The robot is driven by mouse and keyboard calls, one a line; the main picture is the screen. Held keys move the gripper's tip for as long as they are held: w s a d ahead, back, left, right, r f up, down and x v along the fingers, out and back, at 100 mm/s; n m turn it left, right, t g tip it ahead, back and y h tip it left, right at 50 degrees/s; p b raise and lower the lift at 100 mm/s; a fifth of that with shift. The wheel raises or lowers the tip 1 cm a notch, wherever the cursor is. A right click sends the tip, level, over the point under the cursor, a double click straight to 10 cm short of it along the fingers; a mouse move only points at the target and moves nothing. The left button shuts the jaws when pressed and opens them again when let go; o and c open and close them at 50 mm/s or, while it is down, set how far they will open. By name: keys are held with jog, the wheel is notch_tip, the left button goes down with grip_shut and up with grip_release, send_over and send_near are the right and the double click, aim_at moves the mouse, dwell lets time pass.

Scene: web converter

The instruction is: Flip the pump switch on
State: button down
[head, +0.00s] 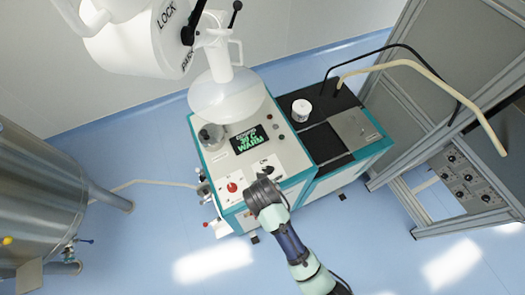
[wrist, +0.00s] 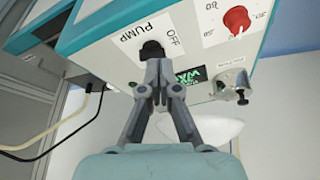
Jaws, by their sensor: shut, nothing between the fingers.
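The pump switch is a black knob (wrist: 151,50) on the white front panel, between the labels PUMP and OFF in the wrist view. Which way it is set cannot be told. My gripper (wrist: 159,70) is shut and empty, with its fingertips right at the knob. Whether they touch it cannot be told. In the head view my gripper (head: 262,183) is at the front edge of the white-and-teal machine (head: 290,155), and it partly hides the switch area.
A red knob (head: 232,187) sits left of my gripper in the head view. A dark display (head: 250,140) with green text reading WARM is behind it. A steel tank (head: 45,200) is at left, a metal frame (head: 410,200) at right.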

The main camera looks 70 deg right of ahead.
aim_at(268, 169)
jog(key=shift+s+a, duration=0.15)
jog(key=shift+a, duration=0.05)
jog(key=b+x, duration=0.1)
jog(key=x, duration=0.8)
jog(key=shift+f, duration=0.1)
jog(key=d, duration=0.1)
jog(key=w+d, duration=0.1)
jog(key=d, duration=0.1)
jog(key=shift+w+d+f, duration=0.1)
jog(key=shift+w+f, duration=0.1)
jog(key=shift+w+d, duration=0.15)
jog(key=shift+d, duration=0.25)
jog(key=shift+w, duration=0.2)
